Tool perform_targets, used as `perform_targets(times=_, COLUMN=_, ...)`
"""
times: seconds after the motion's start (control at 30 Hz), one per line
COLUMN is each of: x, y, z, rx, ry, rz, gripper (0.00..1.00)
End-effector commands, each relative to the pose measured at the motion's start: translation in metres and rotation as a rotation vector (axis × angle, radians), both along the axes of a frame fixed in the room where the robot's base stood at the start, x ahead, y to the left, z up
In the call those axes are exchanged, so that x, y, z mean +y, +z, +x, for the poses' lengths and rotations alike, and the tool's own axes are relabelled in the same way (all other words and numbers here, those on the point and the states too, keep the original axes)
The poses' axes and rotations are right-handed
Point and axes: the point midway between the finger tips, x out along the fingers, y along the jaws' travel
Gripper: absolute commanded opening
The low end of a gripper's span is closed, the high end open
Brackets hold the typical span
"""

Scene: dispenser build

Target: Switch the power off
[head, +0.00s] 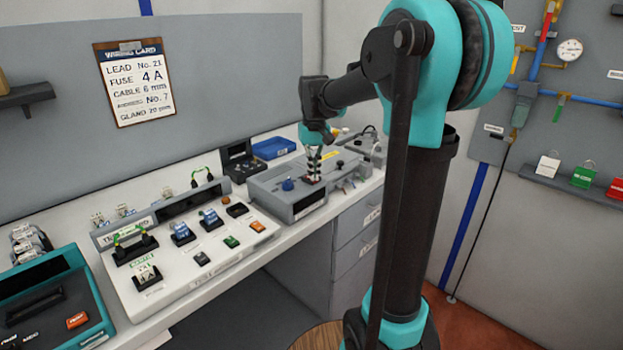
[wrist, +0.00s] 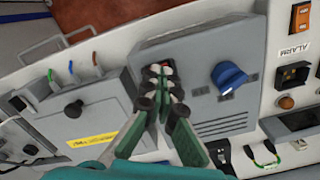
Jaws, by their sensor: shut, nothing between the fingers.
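A grey power unit (head: 309,203) with a blue knob (head: 288,185) stands on the bench; it also shows in the wrist view (wrist: 221,113). The knob (wrist: 229,76) sits right of my fingertips there. A small red part in a dark frame (wrist: 167,65), which looks like a switch, shows just beyond the fingertips and is partly hidden by them. My gripper (wrist: 161,80) is shut and empty, pointing down at this part. In the head view my gripper (head: 314,178) is over the unit's top, right of the knob. I cannot tell whether the fingertips touch the switch, or its position.
A second grey box with a yellow label (wrist: 93,142) adjoins the unit. A white panel with switches and fuses (head: 205,262) lies left of the unit. A blue tray (head: 274,148) and a dark open case (head: 240,161) stand behind. Cables rise near the boxes.

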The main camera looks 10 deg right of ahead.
Motion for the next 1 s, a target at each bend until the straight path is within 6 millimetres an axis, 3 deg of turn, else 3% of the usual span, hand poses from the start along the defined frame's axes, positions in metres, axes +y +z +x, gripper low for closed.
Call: perform_targets(times=1.0, x=0.000, y=0.068, z=0.000, rx=0.000, ry=0.000, rz=0.000, gripper=0.00)
